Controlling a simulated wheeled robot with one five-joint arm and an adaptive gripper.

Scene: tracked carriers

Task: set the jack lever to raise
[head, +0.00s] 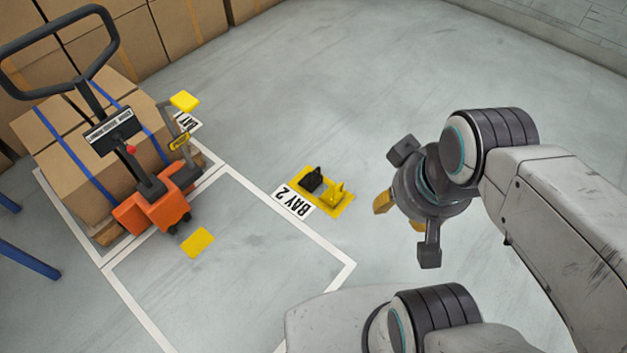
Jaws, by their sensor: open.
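An orange pallet jack (152,208) stands at the left, with a tall dark loop handle (112,42). A black-and-white label plate (108,132) sits on its shaft, with a small red knob (131,150) just below. This knob may be the jack lever; I cannot tell its setting. My gripper (405,207) is at the right, open and empty, well away from the jack.
Strapped cardboard boxes (62,178) sit behind the jack. A yellow floor plate (336,205) with a black and a yellow bracket lies beside the "BAY 2" label (293,201). A yellow square (197,243) marks the floor before the jack. Blue bars (28,259) stand at the left edge.

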